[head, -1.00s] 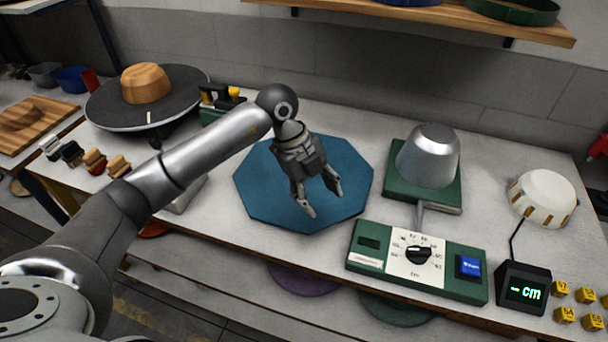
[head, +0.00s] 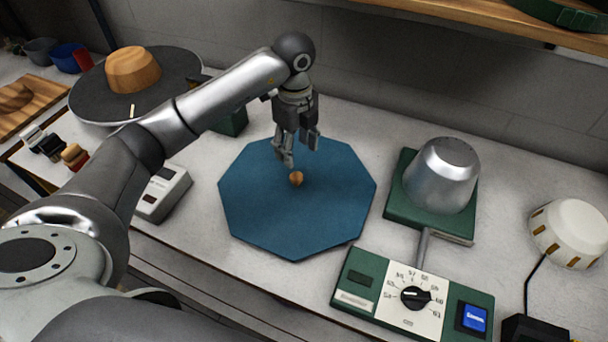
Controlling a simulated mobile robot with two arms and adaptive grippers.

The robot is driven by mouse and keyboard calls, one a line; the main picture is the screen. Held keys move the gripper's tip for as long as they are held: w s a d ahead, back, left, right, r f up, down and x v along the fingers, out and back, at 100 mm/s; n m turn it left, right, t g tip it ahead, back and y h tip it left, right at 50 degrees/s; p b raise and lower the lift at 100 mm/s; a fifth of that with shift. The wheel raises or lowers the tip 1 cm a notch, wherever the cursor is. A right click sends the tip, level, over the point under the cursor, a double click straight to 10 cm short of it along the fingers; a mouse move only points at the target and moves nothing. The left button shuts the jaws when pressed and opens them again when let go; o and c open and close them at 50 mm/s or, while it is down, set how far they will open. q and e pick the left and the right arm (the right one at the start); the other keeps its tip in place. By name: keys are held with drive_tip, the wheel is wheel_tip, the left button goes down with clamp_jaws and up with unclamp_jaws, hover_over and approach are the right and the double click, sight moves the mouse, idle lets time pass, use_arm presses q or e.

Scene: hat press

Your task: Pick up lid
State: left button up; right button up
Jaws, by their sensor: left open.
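A flat blue octagonal piece (head: 255,215) lies on the bench in the middle of the head view; it looks like the lid. A small orange-brown wooden knob (head: 296,179) shows near its middle. My left gripper (head: 300,155) points down over the far part of the blue piece, just behind the knob in the picture. Its fingers are apart and empty; their exact height above the surface is hard to tell. My right gripper is not in view.
A metal dome on a green base (head: 440,176) and a green dial box (head: 360,297) stand to the right. A white band-like block (head: 570,233) is at far right. A grey box (head: 164,193) and a round dark stand with a wooden block (head: 134,70) are left.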

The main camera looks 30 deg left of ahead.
use_arm(q)
hover_over(296, 176)
wheel_tip(296, 176, down, 4)
drive_tip(key=shift+s+a+f+p, duration=0.1)
drive_tip(key=shift+p, duration=0.35)
drive_tip(key=shift+f, duration=0.2)
wheel_tip(296, 176, down, 5)
drive_tip(key=shift+r+p, duration=0.2)
drive_tip(key=shift+p, duration=0.9)
drive_tip(key=shift+f, duration=0.3)
drive_tip(key=shift+w, duration=0.2)
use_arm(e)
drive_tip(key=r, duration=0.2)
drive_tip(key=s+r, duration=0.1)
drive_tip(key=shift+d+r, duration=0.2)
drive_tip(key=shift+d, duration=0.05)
use_arm(q)
drive_tip(key=shift+c, duration=0.5)
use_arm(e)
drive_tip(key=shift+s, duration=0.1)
use_arm(q)
drive_tip(key=c, duration=1)
clamp_jaws()
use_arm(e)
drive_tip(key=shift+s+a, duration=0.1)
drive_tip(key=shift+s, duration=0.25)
